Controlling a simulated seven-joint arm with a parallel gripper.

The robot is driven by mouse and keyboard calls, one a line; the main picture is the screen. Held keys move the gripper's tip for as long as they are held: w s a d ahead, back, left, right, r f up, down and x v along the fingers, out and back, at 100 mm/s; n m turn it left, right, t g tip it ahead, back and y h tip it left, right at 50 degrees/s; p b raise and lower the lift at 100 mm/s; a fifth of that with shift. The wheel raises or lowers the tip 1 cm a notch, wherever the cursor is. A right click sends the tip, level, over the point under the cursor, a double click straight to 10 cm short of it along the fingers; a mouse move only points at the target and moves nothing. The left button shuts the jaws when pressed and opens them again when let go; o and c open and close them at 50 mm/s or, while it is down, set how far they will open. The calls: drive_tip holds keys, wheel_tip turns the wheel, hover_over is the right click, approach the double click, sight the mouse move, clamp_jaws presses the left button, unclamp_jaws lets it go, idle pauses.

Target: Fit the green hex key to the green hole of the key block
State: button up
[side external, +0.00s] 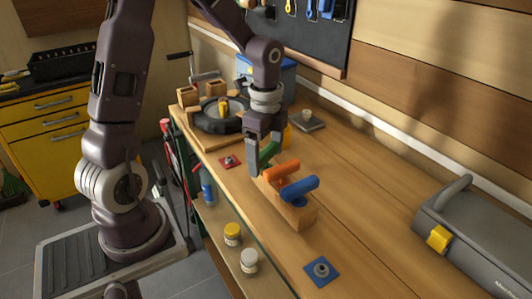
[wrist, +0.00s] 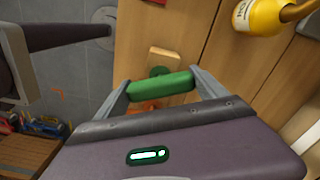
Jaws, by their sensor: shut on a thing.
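My gripper (side external: 260,167) is shut on the handle of the green hex key (side external: 267,152), over the far-left end of the wooden key block (side external: 300,217). In the wrist view the green handle (wrist: 162,87) lies crosswise between the two fingers. A darker green round patch (wrist: 160,71) shows just past it over the block (wrist: 166,54); I cannot tell whether it is the hole's ring or part of the key. The key's shaft and its tip are hidden. The orange key (side external: 282,170) and the blue key (side external: 299,188) stand in the block, close beside my gripper.
A red pad (side external: 230,162) and a blue pad (side external: 321,271) with metal parts lie on the bench. A wheel (side external: 220,115) lies at the back. A grey toolbox (side external: 480,235) stands at the right. The bench between block and toolbox is clear.

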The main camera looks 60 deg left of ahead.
drive_tip(key=o, duration=1.5)
wheel_tip(320, 180, up, 7)
drive_tip(key=shift+r, duration=0.1)
drive_tip(key=s+d+r+n+t, duration=0.2)
drive_tip(key=s+d+n, duration=0.1)
drive_tip(key=s+n, duration=0.1)
drive_tip(key=s+d+r+n+t, duration=0.1)
drive_tip(key=s+d+r+n, duration=0.1)
drive_tip(key=s, duration=0.5)
drive_tip(key=s+d+r+n+t, duration=0.2)
drive_tip(key=s+d+r+n, duration=0.1)
drive_tip(key=s+n, duration=0.3)
drive_tip(key=shift+d+n+t, duration=0.3)
drive_tip(key=shift+d+n, duration=0.1)
drive_tip(key=shift+d, duration=0.25)
